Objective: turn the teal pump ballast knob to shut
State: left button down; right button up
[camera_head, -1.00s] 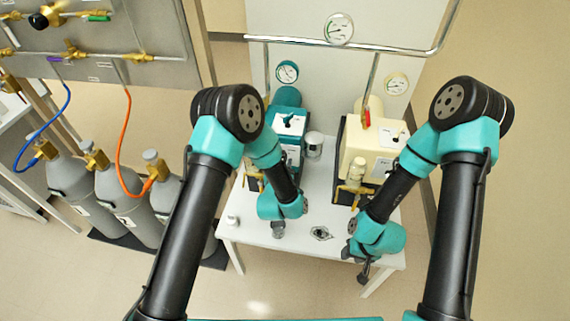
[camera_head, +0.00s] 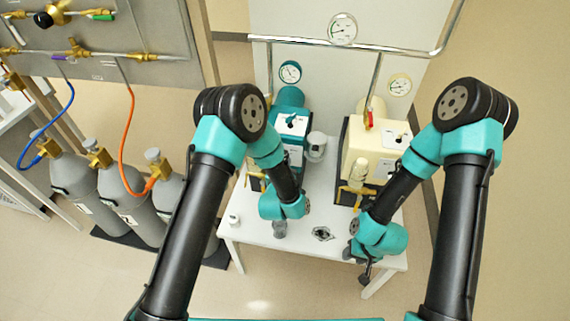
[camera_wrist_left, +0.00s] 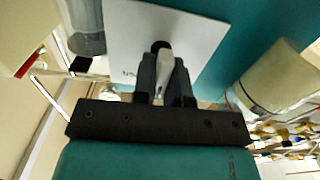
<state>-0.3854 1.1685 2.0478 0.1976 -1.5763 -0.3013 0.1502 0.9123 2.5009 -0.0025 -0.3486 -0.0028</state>
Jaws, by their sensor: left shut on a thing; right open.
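The teal pump (camera_head: 297,130) stands at the back left of the white table, with a white plate on it. In the left wrist view, a dark round hub with a pale lever (camera_wrist_left: 164,75) stands out from a white plate (camera_wrist_left: 120,40) on a teal body. My left gripper (camera_wrist_left: 166,72) is shut on that lever, one finger on each side. In the head view my left forearm hides the left fingers and the spot they hold. My right gripper (camera_head: 366,272) is open and empty at the table's front right edge.
A cream pump (camera_head: 372,145) stands right of the teal one, a clear jar (camera_head: 317,146) between them. A metal pipe (camera_head: 350,45) runs above. A small cap (camera_head: 233,219) lies at the table's left edge. Grey cylinders (camera_head: 120,190) stand at the left.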

pick_arm(q)
jog(key=shift+a+n, duration=0.15)
jog(key=shift+n, duration=2.65)
jog(key=shift+f, duration=0.1)
jog(key=c, duration=1.2)
grip_release()
jog(key=shift+o, duration=0.2)
